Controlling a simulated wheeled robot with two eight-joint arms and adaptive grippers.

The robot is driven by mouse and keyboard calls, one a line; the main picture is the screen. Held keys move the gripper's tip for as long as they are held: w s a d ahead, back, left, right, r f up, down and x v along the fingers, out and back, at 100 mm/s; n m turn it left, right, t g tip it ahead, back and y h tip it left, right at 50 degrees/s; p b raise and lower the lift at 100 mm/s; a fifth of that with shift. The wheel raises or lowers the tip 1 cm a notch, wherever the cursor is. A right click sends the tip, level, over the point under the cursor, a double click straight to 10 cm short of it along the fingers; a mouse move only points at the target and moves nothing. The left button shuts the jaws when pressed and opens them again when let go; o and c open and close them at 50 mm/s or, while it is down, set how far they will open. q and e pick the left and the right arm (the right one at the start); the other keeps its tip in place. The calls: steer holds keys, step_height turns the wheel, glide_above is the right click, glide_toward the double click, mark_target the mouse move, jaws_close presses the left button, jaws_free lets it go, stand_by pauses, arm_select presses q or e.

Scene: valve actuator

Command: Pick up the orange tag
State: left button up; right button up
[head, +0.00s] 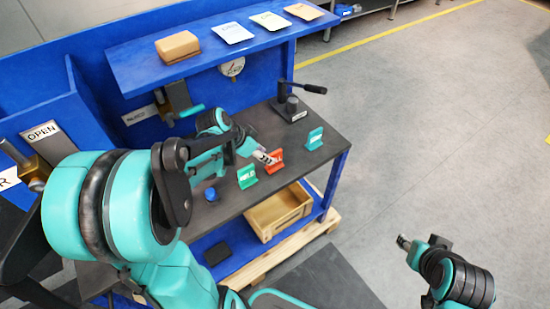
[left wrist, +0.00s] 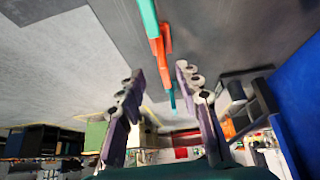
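The orange tag (head: 275,162) stands on the dark workbench top, between two teal tags. My left gripper (head: 265,157) is right beside it, its fingertips overlapping the tag's left part in the head view. In the left wrist view the left gripper (left wrist: 160,74) has its two fingers spread apart. The orange tag (left wrist: 164,50) shows between and beyond the fingertips there; I cannot tell whether they touch it. My right gripper (head: 408,243) is over the floor at the lower right, away from the bench; its fingers are too small to read.
One teal tag (head: 247,177) stands to the left of the orange one and another teal tag (head: 314,139) to the right. A black lever valve (head: 291,107) stands at the back of the bench (head: 226,206). A blue shelf (head: 222,50) overhangs the rear. A wooden crate (head: 262,229) is below.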

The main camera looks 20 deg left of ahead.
mark_target(281, 163)
arm_select(q)
steer(key=b+x, duration=0.1)
steer(key=x, duration=0.1)
steer(key=shift+w+f, duration=0.2)
steer(key=shift+f, duration=0.2)
steer(key=b+x, duration=0.1)
steer(key=x, duration=0.1)
steer(key=b+x, duration=0.1)
steer(key=x, duration=0.2)
steer(key=shift+w+r+b, duration=0.1)
steer(key=shift+w+b, duration=0.25)
steer(key=shift+w, duration=0.05)
steer(key=shift+s+r, duration=0.1)
steer(key=shift+c, duration=0.5)
jaws_close()
